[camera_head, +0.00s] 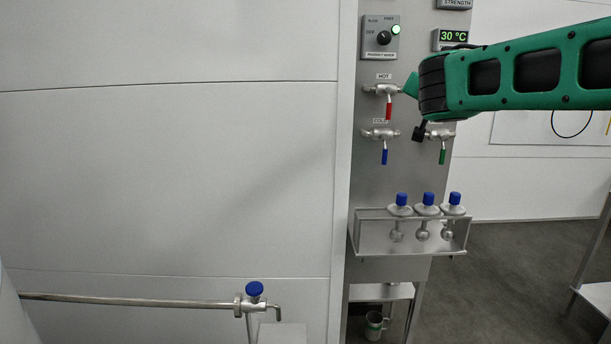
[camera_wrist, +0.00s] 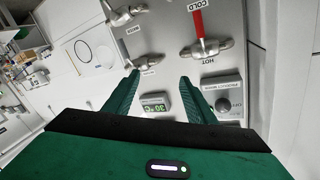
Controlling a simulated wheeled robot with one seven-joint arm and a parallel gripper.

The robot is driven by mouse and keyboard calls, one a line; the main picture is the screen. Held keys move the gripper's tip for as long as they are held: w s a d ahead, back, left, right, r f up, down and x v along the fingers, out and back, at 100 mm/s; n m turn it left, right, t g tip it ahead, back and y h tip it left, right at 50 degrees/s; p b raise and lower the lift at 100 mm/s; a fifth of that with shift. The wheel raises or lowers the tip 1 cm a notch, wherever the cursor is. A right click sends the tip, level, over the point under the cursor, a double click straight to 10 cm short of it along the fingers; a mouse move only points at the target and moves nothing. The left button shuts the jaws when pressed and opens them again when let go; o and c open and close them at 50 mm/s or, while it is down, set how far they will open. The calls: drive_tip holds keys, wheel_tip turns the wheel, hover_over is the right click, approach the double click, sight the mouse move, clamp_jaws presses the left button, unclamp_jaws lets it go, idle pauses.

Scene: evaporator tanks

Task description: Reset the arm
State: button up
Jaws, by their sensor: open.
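My green arm reaches in from the right in the head view, its end in front of the grey control panel (camera_head: 410,185). My gripper (camera_wrist: 160,79) is open, with both green fingers apart and nothing between them in the wrist view. In the head view one green fingertip shows close to the valve labelled HOT, which has a red handle (camera_head: 389,108); whether they touch I cannot tell. In the wrist view the red handle (camera_wrist: 199,22) lies beyond the right finger. The blue handle (camera_head: 384,156) and green handle (camera_head: 442,156) hang below it.
A knob box with a lit green lamp (camera_head: 381,38) and a 30 °C display (camera_head: 453,37) are above. A rack (camera_head: 400,240) holds three blue-topped fittings. A mug (camera_head: 374,325) stands low down. A pipe with a blue-knobbed valve (camera_head: 254,290) runs at lower left.

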drive_tip(key=s+d+f+n+g, duration=0.1)
drive_tip(key=s+d+f+g, duration=0.5)
drive_tip(key=s+f, duration=0.5)
drive_tip(key=s+d+f+g, duration=0.3)
drive_tip(key=s+d+f, duration=0.5)
drive_tip(key=s+f, duration=0.3)
drive_tip(key=s+a+f+g+y, duration=0.2)
drive_tip(key=s+f, duration=0.3)
drive_tip(key=s, duration=0.4)
drive_tip(key=s+a+f+n+g+y, duration=0.1)
drive_tip(key=s+f+g+y, duration=0.1)
drive_tip(key=s+f, duration=0.3)
drive_tip(key=s+a+f+g+y, duration=0.1)
drive_tip(key=s+f, duration=0.4)
drive_tip(key=s, duration=0.9)
drive_tip(key=a+g, duration=0.1)
drive_tip(key=g, duration=0.1)
drive_tip(key=shift+a+n+g+y, duration=0.3)
drive_tip(key=shift+y, duration=0.1)
drive_tip(key=shift+w+f, duration=0.25)
drive_tip(key=shift+w, duration=0.3)
